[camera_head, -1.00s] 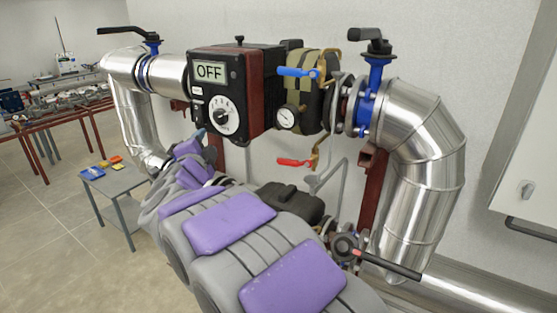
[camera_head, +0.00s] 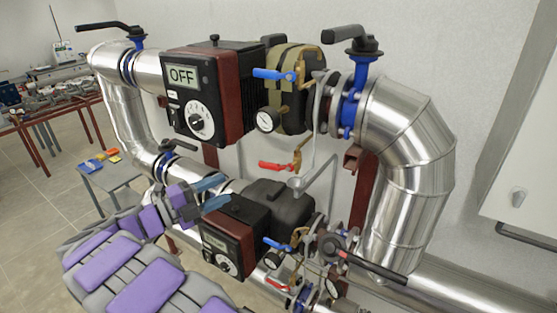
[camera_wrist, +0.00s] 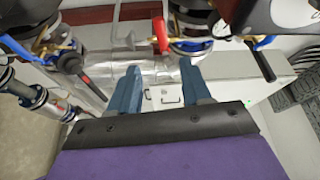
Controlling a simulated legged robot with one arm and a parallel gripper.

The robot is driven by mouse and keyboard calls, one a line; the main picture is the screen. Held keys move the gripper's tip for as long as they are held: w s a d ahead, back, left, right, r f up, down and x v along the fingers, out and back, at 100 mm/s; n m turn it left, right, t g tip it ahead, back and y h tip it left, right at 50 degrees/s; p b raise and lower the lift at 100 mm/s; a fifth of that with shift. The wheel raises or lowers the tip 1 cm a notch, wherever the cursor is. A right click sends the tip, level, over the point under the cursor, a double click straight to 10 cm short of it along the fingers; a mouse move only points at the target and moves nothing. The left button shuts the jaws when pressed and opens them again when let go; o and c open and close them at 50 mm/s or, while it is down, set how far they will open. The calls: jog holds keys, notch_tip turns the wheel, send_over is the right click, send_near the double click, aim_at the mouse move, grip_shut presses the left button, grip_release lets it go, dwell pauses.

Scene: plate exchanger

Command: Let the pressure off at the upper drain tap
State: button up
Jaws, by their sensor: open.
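The upper drain tap is a brass valve with a red lever handle (camera_head: 277,166), hanging below the upper pump unit and its gauge. The lever lies roughly level, pointing left. My gripper (camera_head: 223,190) is open and empty, its two blue fingers to the left of and below the red lever, apart from it. In the wrist view my gripper (camera_wrist: 161,68) has its fingers spread, with a red handle (camera_wrist: 160,35) beyond and between the tips; I cannot tell for certain that it is the upper one.
The upper pump (camera_head: 210,95) reads OFF. A blue lever (camera_head: 274,74) sits above the gauge (camera_head: 266,121). The lower pump (camera_head: 230,245) has its own blue lever (camera_head: 278,244) and red lever (camera_head: 276,284). A black-handled valve (camera_head: 335,247) stands right of it.

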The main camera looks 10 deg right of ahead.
aim_at(264, 168)
jog(key=x, duration=1.4)
jog(key=shift+w+d, duration=0.35)
jog(key=shift+w, duration=0.3)
jog(key=shift+w+a, duration=0.1)
jog(key=shift+a, duration=0.75)
jog(key=d, duration=0.2)
jog(key=shift+d, duration=0.3)
jog(key=shift+c, duration=0.8)
jog(key=shift+d, duration=0.3)
jog(key=shift+c, duration=0.7)
jog(key=shift+a, duration=0.2)
jog(key=c, duration=0.3)
jog(key=shift+a, duration=0.6)
grip_shut()
